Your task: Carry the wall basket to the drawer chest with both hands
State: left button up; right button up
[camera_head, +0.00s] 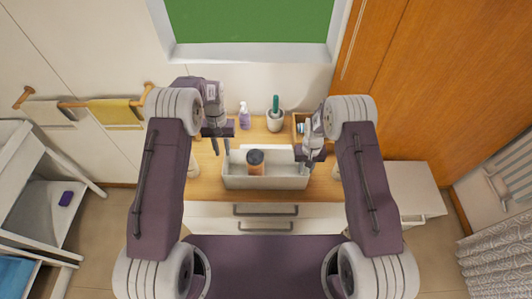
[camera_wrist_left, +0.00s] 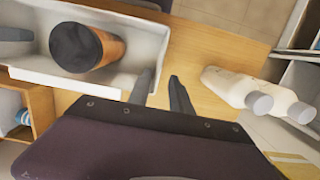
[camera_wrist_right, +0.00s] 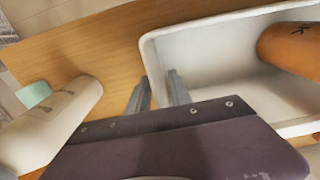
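The wall basket (camera_head: 236,183) is a pale open box standing on the wooden top of the drawer chest (camera_head: 212,186). An orange-brown jar with a dark lid (camera_head: 255,161) stands in it. My left gripper (camera_head: 222,149) is at the basket's left end, with its fingers apart on either side of the end wall in the left wrist view (camera_wrist_left: 161,77). My right gripper (camera_head: 307,166) is at the right end, with fingers apart around that end wall in the right wrist view (camera_wrist_right: 160,76). I cannot tell whether either gripper touches the wall.
Behind the basket stand a purple pump bottle (camera_head: 244,117), a white pot with a green item (camera_head: 275,121) and a small wooden box (camera_head: 299,124). Another pale bottle (camera_wrist_right: 50,125) is beside my right gripper.

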notch_tip(320, 180, up, 12)
jog(key=shift+r, duration=0.1)
dwell(0.5)
